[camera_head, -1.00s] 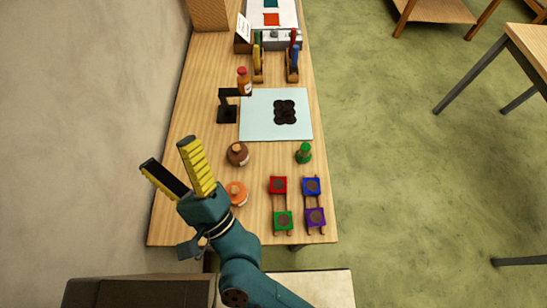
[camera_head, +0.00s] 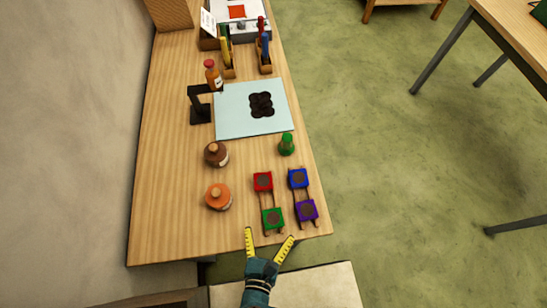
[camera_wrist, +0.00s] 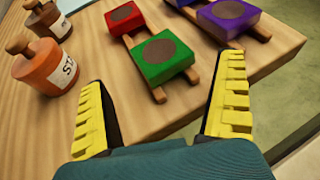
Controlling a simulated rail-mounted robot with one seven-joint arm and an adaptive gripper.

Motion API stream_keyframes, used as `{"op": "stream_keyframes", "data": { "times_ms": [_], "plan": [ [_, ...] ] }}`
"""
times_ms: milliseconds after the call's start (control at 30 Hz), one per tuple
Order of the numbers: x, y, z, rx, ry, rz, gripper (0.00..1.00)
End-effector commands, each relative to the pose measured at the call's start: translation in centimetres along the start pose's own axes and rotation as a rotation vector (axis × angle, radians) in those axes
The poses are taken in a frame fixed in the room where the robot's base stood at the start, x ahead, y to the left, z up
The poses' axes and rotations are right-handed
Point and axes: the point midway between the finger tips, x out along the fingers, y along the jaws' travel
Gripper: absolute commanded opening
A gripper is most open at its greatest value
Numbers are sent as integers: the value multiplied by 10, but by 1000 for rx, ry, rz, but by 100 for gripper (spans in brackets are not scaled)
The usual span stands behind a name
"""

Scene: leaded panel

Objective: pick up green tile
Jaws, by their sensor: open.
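The green tile (camera_head: 273,219) is a small square block with a dark round patch on top. It lies on the near end of a wooden two-rail rack, in front of the red tile (camera_head: 263,181). In the wrist view the green tile (camera_wrist: 163,58) is ahead of my fingers, near the middle. My gripper (camera_head: 270,238) is open and empty, with yellow ridged fingers, at the table's near edge. The fingertips are apart on either side of the green tile's line and do not touch it. In the wrist view my gripper (camera_wrist: 166,95) frames it from below.
A blue tile (camera_head: 298,178) and a purple tile (camera_head: 306,211) sit on a second rack close to the right. Brown (camera_head: 216,154) and orange (camera_head: 218,196) jars stand left; a green bottle (camera_head: 286,144) stands behind. The table's (camera_head: 165,200) left side is clear.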

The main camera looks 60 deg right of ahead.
Motion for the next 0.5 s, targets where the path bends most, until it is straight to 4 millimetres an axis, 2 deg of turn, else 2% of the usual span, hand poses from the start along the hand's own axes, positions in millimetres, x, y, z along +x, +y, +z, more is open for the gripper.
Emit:
{"op": "stream_keyframes", "data": {
  "times_ms": [167,400,500],
  "plan": [
    [17,-1,2,2,-1,-3,100],
    [55,-2,8,2,-1,-3,100],
    [61,-2,8,0,-1,0,100]
  ]
}}
